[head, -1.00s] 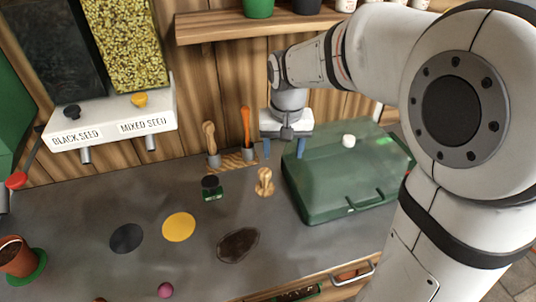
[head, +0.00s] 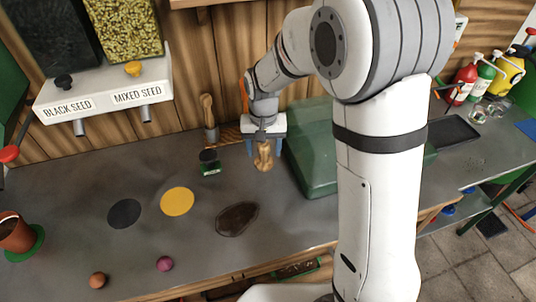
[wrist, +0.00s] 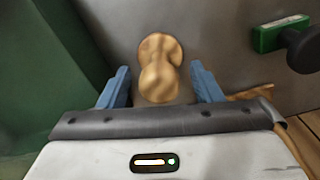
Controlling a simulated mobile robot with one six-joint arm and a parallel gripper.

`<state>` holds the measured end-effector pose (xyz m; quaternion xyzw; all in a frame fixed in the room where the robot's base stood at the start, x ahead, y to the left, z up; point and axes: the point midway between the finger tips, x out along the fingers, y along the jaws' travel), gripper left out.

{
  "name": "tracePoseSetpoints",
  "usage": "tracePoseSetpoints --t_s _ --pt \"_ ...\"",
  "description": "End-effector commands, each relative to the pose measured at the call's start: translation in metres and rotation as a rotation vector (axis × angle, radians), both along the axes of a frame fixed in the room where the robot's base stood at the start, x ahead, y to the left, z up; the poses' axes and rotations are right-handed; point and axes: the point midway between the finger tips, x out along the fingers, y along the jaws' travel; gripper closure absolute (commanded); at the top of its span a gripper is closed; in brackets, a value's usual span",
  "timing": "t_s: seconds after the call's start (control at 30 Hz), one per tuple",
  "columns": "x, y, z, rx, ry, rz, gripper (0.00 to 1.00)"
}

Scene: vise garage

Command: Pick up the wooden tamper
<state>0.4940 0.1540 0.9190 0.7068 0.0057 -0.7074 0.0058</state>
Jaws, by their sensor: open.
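The wooden tamper (head: 264,156) stands upright on the grey bench, left of the green case. In the wrist view the tamper (wrist: 159,72) shows from above, with its knob towards me and its base beyond. My gripper (head: 264,150) is right over the tamper, pointing down. Its blue fingers are open, one on each side of the tamper's upper part. In the wrist view my gripper (wrist: 161,90) shows a gap between each finger and the wood.
The green case (head: 310,150) stands close to the right of the tamper. A small green-and-black stamp (head: 209,163) stands to its left. Wooden-handled tools (head: 208,118) stand in a holder behind. The bench front has discs and a dark patch (head: 238,218).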

Motion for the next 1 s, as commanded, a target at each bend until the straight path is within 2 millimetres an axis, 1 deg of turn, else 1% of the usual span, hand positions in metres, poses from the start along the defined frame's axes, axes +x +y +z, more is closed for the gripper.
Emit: tracePoseSetpoints --t_s 0.23,0.83,1.0 --pt "0.0000 0.0000 -0.0018 0.000 0.000 0.000 0.41" --pt "-0.0001 0.0003 -0.0015 0.000 0.000 0.001 0.90" --pt "0.0000 0.0004 -0.0013 0.000 -0.001 0.001 0.91"
